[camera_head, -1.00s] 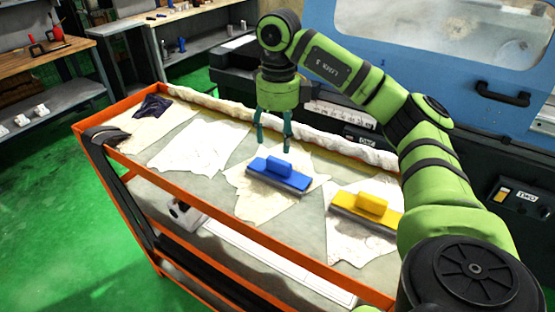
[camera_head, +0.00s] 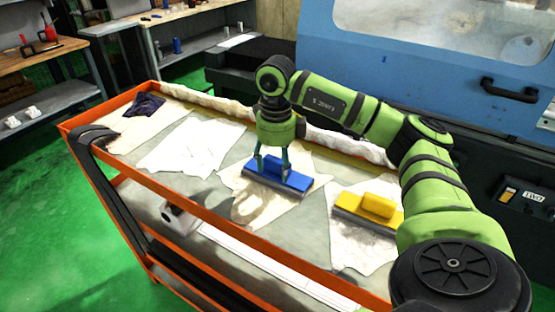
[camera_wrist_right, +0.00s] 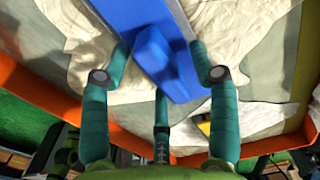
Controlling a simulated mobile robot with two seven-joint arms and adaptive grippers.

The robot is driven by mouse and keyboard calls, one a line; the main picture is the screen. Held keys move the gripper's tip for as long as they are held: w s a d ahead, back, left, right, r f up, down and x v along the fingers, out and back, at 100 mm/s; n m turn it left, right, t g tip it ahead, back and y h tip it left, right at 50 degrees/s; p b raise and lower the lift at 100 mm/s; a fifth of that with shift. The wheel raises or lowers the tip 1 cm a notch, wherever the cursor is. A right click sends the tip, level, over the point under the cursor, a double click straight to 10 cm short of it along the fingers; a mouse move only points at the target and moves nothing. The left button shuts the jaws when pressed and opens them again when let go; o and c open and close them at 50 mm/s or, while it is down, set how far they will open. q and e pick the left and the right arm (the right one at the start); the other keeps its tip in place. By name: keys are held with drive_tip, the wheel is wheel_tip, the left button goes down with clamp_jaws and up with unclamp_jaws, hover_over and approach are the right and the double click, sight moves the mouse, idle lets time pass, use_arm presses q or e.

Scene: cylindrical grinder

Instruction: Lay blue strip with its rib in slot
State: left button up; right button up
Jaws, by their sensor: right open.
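The blue strip (camera_head: 293,178) lies on a cream cloth on the cart's top, with a raised blue block on its upper side and a grey lower edge. My right gripper (camera_head: 273,170) is lowered over it, its teal fingers apart around the raised block. In the right wrist view, the blue strip (camera_wrist_right: 168,50) runs between the open fingers of my right gripper (camera_wrist_right: 162,75). I cannot tell whether any finger touches it. The strip's underside is hidden, and I cannot make out a slot. My left gripper is not in view.
A yellow strip (camera_head: 370,207) lies on another cloth to the right. The cart has a raised orange rim (camera_head: 240,222). Behind it stands a blue machine (camera_head: 430,70) with a window and black handle. A dark cloth (camera_head: 144,105) lies at the cart's far left.

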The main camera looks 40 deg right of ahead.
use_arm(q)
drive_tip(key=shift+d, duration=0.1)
use_arm(e)
drive_tip(key=shift+w+f, duration=0.1)
clamp_jaws()
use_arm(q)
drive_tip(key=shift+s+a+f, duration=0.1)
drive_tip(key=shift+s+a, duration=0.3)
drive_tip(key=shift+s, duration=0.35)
